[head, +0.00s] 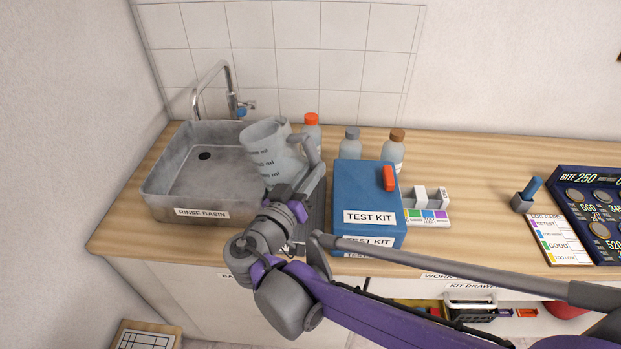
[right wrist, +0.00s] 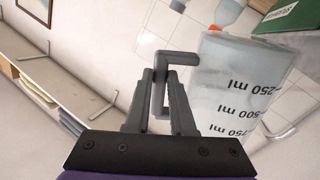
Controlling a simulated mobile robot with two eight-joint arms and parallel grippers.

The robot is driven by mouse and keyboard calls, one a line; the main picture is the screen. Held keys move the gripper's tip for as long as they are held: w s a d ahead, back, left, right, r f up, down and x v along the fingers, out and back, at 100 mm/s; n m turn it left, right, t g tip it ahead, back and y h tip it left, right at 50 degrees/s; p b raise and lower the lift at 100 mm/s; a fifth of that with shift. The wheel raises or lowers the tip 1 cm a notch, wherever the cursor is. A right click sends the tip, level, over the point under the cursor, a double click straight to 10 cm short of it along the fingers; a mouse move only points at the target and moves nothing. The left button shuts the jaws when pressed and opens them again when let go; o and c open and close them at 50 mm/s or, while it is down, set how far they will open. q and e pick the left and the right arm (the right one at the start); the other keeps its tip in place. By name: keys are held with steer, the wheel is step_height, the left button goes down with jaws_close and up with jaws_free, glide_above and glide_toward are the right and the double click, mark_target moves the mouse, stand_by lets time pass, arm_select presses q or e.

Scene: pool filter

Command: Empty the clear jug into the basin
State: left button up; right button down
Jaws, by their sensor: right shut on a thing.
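The clear jug (head: 270,153) is raised beside the right wall of the grey rinse basin (head: 165,202), its upper part leaning left toward the basin. It has dark millilitre marks, and in the right wrist view the jug (right wrist: 222,85) looks pale and see-through. I cannot tell how much liquid is in it. My right gripper (head: 310,160) is shut on the jug's grey handle, and the fingers show around the handle in the right wrist view (right wrist: 165,78). The basin's visible floor looks bare around its dark drain (head: 204,156). My left gripper is not in view.
A tap (head: 228,85) stands behind the basin. Several bottles, including an orange-capped one (head: 311,130), stand behind and right of the jug. A blue test kit box (head: 365,190) stands close to my right arm. Clear wooden counter (head: 470,190) lies farther right.

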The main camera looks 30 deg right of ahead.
mark_target(279, 148)
steer(key=shift+w+a+r+n, duration=0.1)
steer(key=shift+r+n, duration=0.5)
steer(key=shift+r, duration=0.35)
steer(key=w+a+n+b, duration=0.1)
steer(key=n, duration=0.1)
steer(key=w+a+n+b, duration=0.1)
steer(key=w+n, duration=0.1)
steer(key=w+a+r+n+b, duration=0.1)
steer(key=w+n, duration=0.1)
steer(key=n, duration=0.1)
steer(key=shift+a+r, duration=0.1)
steer(key=shift+a, duration=0.2)
steer(key=shift+w+a+r+n, duration=0.25)
steer(key=shift+r+n, duration=0.1)
steer(key=shift+n, duration=0.15)
steer(key=shift+w+a+r+n+p, duration=0.4)
steer(key=shift+w+a+n+p, duration=0.15)
steer(key=shift+w+n, duration=0.25)
steer(key=shift+w+a+r+n, duration=0.15)
steer(key=shift+w+a+n, duration=0.25)
steer(key=shift+w+n, duration=0.1)
